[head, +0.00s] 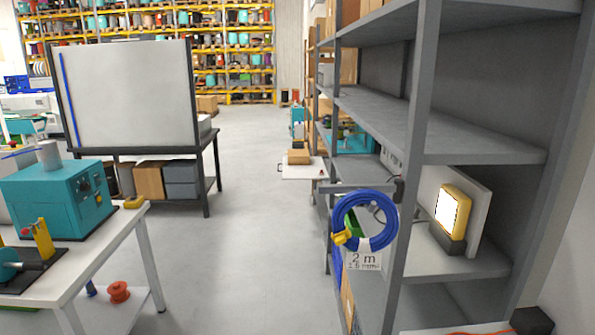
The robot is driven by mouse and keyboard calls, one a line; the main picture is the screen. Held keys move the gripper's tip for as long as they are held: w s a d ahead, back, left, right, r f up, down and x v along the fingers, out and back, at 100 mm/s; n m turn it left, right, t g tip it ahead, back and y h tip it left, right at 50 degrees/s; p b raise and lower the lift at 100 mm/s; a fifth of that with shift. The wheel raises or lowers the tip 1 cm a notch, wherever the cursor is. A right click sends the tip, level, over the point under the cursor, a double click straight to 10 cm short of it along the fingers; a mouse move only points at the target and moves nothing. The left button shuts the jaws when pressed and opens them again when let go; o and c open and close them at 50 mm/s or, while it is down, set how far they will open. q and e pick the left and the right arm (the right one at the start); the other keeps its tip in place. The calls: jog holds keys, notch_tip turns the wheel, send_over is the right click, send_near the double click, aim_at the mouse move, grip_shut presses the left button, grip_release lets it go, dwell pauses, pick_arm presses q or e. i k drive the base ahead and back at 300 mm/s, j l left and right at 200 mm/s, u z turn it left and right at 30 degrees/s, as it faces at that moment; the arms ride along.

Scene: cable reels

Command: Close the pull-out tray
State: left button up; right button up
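The pull-out tray (302,173) is a small white board in the middle distance. It sticks out to the left from the far part of the grey shelving on the right, over the aisle. A small dark handle (280,168) shows at its left end. A tan box-like thing (299,156) shows at its back edge; I cannot tell whether it rests on the tray. The tray's right end is hidden by the nearer shelving. Neither of my grippers is in view.
Grey shelving (424,130) stands close on the right, with a blue cable coil (342,215) hanging at its front and a lit yellow lamp (452,210) on a shelf. A white workbench (95,245) with a teal machine (60,205) stands on the left. The aisle floor (240,230) between is clear.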

aim_at(311, 172)
jog(key=i+j+u, duration=0.3)
jog(key=i, duration=0.2)
jog(key=i+j+u, duration=0.35)
jog(key=i, duration=0.15)
jog(key=i+z, duration=0.15)
jog(key=i, duration=0.45)
jog(key=i+j+z, duration=0.15)
jog(key=i, duration=0.45)
jog(key=i+j+z, duration=0.2)
jog(key=i, duration=0.45)
jog(key=i+z, duration=0.15)
jog(key=i, duration=0.35)
jog(key=i+j+z, duration=0.1)
jog(key=i, duration=0.35)
jog(key=i+j+z, duration=0.15)
jog(key=i, duration=0.3)
jog(key=i+j+z, duration=0.15)
jog(key=i+j, duration=0.15)
jog(key=i, duration=0.2)
jog(key=i+j+z, duration=0.15)
jog(key=i, duration=0.3)
jog(key=i+j+z, duration=0.25)
jog(key=i+j, duration=0.15)
jog(key=i, duration=0.3)
jog(key=i+j+z, duration=0.25)
jog(key=i+j, duration=0.3)
jog(key=i, duration=0.1)
